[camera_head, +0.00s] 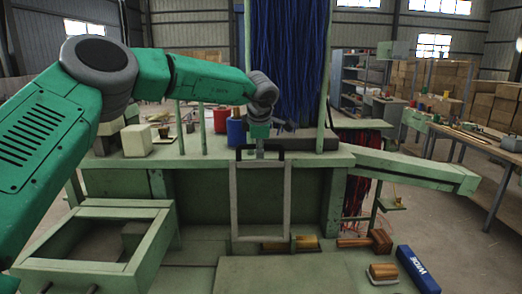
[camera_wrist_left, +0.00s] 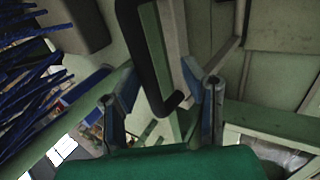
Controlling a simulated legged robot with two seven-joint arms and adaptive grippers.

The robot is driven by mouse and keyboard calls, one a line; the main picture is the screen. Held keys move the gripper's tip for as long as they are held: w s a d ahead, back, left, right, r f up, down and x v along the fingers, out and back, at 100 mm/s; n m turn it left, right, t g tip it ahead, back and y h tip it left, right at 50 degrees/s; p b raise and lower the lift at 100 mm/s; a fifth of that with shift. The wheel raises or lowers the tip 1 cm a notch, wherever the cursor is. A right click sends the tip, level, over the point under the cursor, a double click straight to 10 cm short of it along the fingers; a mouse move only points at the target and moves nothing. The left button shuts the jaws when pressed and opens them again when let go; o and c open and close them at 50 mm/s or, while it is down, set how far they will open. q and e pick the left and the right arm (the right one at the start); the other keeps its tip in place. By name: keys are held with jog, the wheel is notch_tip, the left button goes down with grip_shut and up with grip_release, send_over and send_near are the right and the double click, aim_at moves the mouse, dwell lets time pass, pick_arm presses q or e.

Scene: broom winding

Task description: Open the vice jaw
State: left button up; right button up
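An upright grey rectangular frame (camera_head: 233,205) with a black handle (camera_head: 278,154) along its top stands at the front of the green bench; I take it to be the vice jaw lever. My left gripper (camera_head: 262,134) is just above this handle, pointing down. In the left wrist view the two fingers of my left gripper (camera_wrist_left: 160,92) are spread apart. The black handle (camera_wrist_left: 147,50) passes between them with visible gaps on both sides. Whether it touches a finger cannot be told. My right gripper is not in view.
Blue bristles (camera_head: 288,60) hang behind the gripper. A red cup (camera_head: 220,120) and a blue can (camera_head: 236,132) stand left of it. A yellow cylinder (camera_head: 290,244), a wooden mallet (camera_head: 380,241), a brush (camera_head: 383,273) and a blue box (camera_head: 418,268) lie in front.

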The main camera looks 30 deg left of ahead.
pick_arm(q)
jog(key=shift+s+a+f, duration=0.1)
jog(key=shift+f, duration=0.15)
jog(key=shift+a+f, duration=0.1)
jog(key=shift+f, duration=0.2)
jog(key=v, duration=1.1)
jog(key=shift+r, duration=0.45)
